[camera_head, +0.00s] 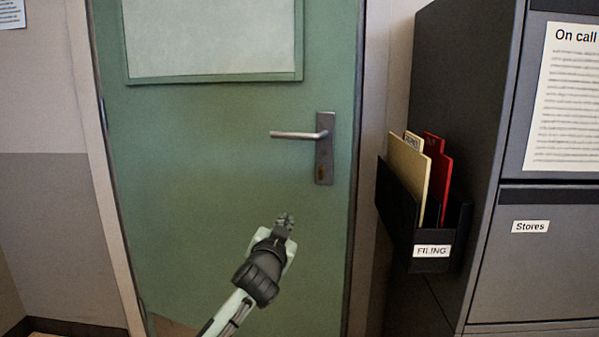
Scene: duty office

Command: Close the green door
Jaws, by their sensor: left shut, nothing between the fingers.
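The green door (220,150) fills the middle of the view, with a pale panel (210,35) in its upper part. A silver lever handle (297,134) on a grey plate sits near its right edge, and the lever points left and lies level. A dark strip runs along the door's right edge; I cannot tell whether the door sits flush in its frame. My left gripper (284,220) is shut and empty, below and a little left of the handle, in front of the door. It appears apart from the handle. My right gripper is not in view.
A dark grey cabinet (455,60) stands to the right of the door. A black filing holder (405,205) with several folders sticks out from its side toward the door. A grey wall (40,200) is on the left. A small patch of floor shows at the lower left.

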